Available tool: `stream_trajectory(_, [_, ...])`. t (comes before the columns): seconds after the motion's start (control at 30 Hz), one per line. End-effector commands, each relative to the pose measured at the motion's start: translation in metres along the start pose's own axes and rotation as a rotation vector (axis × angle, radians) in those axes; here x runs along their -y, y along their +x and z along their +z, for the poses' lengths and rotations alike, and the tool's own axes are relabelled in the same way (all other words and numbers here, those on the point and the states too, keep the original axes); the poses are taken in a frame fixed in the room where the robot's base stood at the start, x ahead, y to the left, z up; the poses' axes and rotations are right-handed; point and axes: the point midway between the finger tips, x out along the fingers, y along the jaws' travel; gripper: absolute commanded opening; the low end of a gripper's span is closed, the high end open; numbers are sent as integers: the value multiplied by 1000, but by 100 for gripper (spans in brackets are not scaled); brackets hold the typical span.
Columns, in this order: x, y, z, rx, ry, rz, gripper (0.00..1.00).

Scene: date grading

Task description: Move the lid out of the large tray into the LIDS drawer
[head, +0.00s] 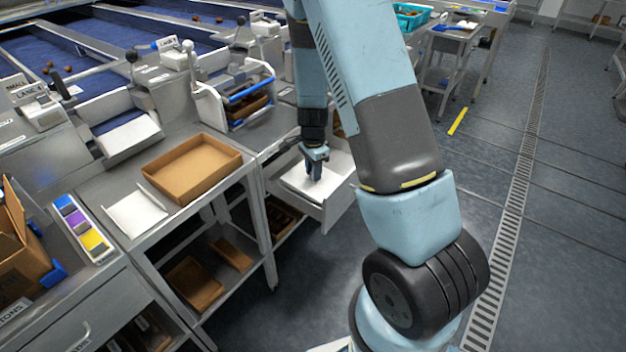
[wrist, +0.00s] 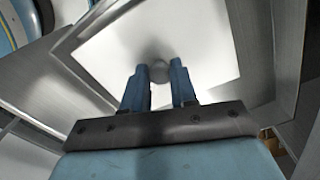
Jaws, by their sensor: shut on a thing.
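The open drawer (head: 329,214) at the right end of the bench has grey metal walls; no LIDS label is readable on it. A flat white lid (head: 300,182) is within the drawer's walls. In the wrist view the lid (wrist: 205,35) has a small round grey knob (wrist: 159,71) between my fingertips. My gripper (head: 314,172) points down over the lid, shut on its knob. I cannot tell whether the lid rests on the drawer floor. The large tray (head: 217,149), brown cardboard, stands on the bench left of the drawer and looks empty.
A white flat piece (head: 137,213) lies on the bench left of the tray. A carton (head: 22,262) and a strip of coloured blocks (head: 82,228) are further left. A holder with blue handles (head: 248,95) stands behind.

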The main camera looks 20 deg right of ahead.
Motion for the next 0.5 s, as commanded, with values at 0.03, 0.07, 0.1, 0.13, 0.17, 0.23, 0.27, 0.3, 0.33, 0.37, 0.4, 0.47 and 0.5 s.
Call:
stream_trajectory(0.03, [0, 3, -1, 0, 1, 0, 0])
stream_trajectory(0.07, [0, 5, -1, 0, 1, 0, 0])
stream_trajectory(0.1, [0, 6, -1, 0, 1, -1, 0])
stream_trajectory(0.13, [0, 7, 0, 0, 1, 0, 0])
stream_trajectory(0.17, [0, 9, 0, 0, 1, 0, 0])
stream_trajectory(0.23, [0, 16, 0, 1, 1, 1, 0])
stream_trajectory(0.27, [0, 19, 0, 0, 1, 1, 0])
stream_trajectory(0.3, [0, 24, 0, 0, 2, 1, 0])
stream_trajectory(0.33, [0, 28, -1, 1, 2, 2, 0])
stream_trajectory(0.37, [0, 32, -1, 1, 2, 2, 0])
stream_trajectory(0.4, [0, 37, 0, 0, 1, 1, 0])
stream_trajectory(0.47, [0, 42, 0, 0, 1, 0, 0])
stream_trajectory(0.5, [0, 43, 0, 0, 1, 0, 0])
